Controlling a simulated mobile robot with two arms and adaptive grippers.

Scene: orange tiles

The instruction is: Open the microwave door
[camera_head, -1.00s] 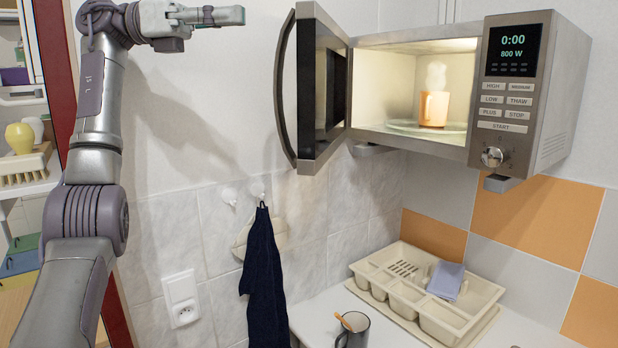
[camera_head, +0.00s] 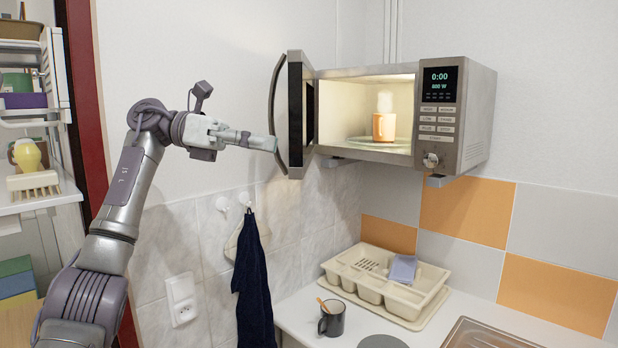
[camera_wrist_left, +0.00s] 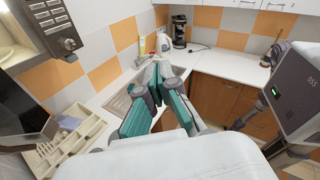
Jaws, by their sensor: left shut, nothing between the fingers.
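The microwave (camera_head: 478,115) hangs on the wall at the upper right, its inside lit. Its door (camera_head: 296,130) stands wide open, swung out to the left, with a curved handle (camera_head: 276,115) on its outer edge. A steaming orange mug (camera_head: 384,127) stands on the glass plate (camera_head: 372,144) inside. My left gripper (camera_head: 268,143) is shut and empty, its tips close to the handle; whether they touch it I cannot tell. In the left wrist view the fingers of this gripper (camera_wrist_left: 156,88) point away from the camera, and the control panel (camera_wrist_left: 52,25) shows at upper left. My right gripper is not in view.
Below the microwave, a beige dish rack (camera_head: 405,300) with a blue cloth and a dark mug (camera_head: 332,320) stand on the white counter. A dark towel (camera_head: 252,280) hangs on the wall. Shelves (camera_head: 35,195) stand at left. The sink (camera_head: 490,335) is at lower right.

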